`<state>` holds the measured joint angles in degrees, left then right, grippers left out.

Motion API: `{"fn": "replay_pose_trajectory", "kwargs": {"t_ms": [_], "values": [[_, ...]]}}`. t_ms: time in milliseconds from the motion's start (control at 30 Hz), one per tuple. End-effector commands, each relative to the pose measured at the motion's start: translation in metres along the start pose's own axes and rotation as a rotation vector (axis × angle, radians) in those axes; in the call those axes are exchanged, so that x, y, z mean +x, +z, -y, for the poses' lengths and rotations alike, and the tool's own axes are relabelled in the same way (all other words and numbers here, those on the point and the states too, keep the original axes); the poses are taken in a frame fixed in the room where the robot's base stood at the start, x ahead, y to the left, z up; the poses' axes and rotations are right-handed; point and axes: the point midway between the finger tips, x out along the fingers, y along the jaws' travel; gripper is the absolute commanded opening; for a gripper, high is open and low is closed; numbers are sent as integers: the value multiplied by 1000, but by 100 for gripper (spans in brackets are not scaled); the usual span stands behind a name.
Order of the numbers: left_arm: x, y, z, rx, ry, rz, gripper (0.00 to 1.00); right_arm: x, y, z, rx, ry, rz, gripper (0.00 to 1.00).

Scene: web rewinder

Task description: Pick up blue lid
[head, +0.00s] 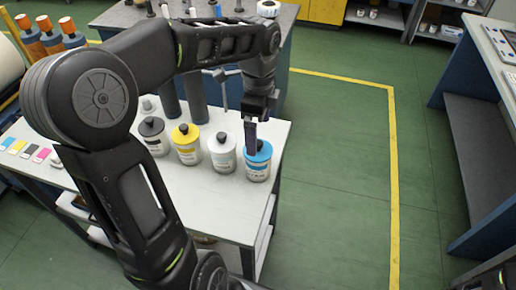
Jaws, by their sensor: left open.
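The blue lid (264,157) is on a white jar (257,173) at the right end of a row on the white table. My left gripper (252,150) reaches down from above, with its fingers at the blue lid. It is open. The fingers cover part of the lid, and I cannot tell whether they touch it. My right gripper is not in view.
A white-lidded jar (222,155), a yellow-lidded jar (187,145) and a black-lidded jar (154,137) stand to the left on the white table (200,198). Dark posts rise behind them. Green floor (335,180) is clear on the right.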

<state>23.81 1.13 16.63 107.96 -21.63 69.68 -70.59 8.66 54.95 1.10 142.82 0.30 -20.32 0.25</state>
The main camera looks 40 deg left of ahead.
Motion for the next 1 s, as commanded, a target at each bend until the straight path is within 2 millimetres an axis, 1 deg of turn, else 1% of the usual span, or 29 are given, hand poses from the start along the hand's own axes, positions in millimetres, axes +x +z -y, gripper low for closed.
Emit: {"fn": "replay_pose_trajectory", "kwargs": {"t_ms": [67,233,300,400,500,1000], "values": [[5,0,-1,0,4,1,96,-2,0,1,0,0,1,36],[27,0,-6,-1,6,1,96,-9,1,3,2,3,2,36],[39,0,-5,1,5,0,96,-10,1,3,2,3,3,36],[48,0,-5,0,4,0,96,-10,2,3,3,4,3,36],[51,0,-5,0,1,0,96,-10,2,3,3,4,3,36],[51,0,-5,0,1,0,96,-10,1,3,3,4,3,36]]}}
